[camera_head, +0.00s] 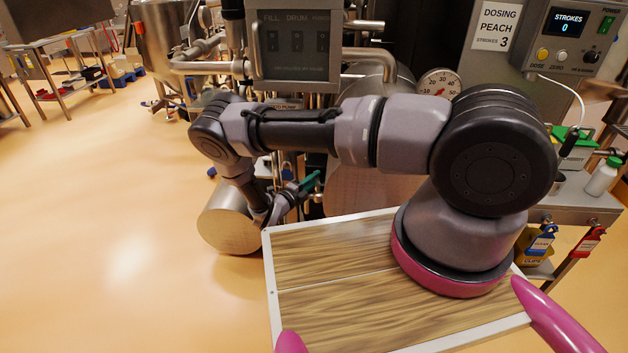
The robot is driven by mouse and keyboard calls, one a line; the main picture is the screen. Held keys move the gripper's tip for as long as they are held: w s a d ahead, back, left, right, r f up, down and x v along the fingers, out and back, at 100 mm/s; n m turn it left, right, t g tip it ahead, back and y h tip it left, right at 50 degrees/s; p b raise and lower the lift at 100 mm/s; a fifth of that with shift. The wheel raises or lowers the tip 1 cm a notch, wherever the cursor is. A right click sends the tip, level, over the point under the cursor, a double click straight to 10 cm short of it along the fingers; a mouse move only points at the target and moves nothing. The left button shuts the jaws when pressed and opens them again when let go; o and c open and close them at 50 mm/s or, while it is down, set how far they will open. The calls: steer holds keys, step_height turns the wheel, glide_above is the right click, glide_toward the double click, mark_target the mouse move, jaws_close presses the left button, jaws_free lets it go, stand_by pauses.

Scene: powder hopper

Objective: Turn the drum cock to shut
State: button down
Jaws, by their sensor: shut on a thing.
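My gripper (290,198) is low, beyond the left part of my wooden deck, and is partly hidden by its own wrist. Its fingers point up and right at a green lever (311,181), which looks like the drum cock's handle. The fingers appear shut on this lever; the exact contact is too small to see. The green lever slants up to the right. The body of the cock is hidden behind my arm.
A control panel marked FILL, DRUM and POWER (294,45) stands behind my arm. Steel pipes (200,67) run on its left. A dial gauge (439,84) and a dosing box reading STROKES 0 (570,40) are at right. The floor at left is open.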

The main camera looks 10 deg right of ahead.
steer(key=m+g+h, duration=0.1)
steer(key=g, duration=0.1)
steer(key=d+m+g+h, duration=0.1)
steer(key=m+g, duration=0.1)
steer(key=shift+h, duration=0.3)
steer(key=shift+d, duration=0.1)
steer(key=shift+s+d+g, duration=0.15)
steer(key=shift+d+g, duration=0.1)
steer(key=shift+g, duration=0.05)
stand_by(0.5)
steer(key=c, duration=1)
jaws_free()
steer(key=shift+a, duration=0.2)
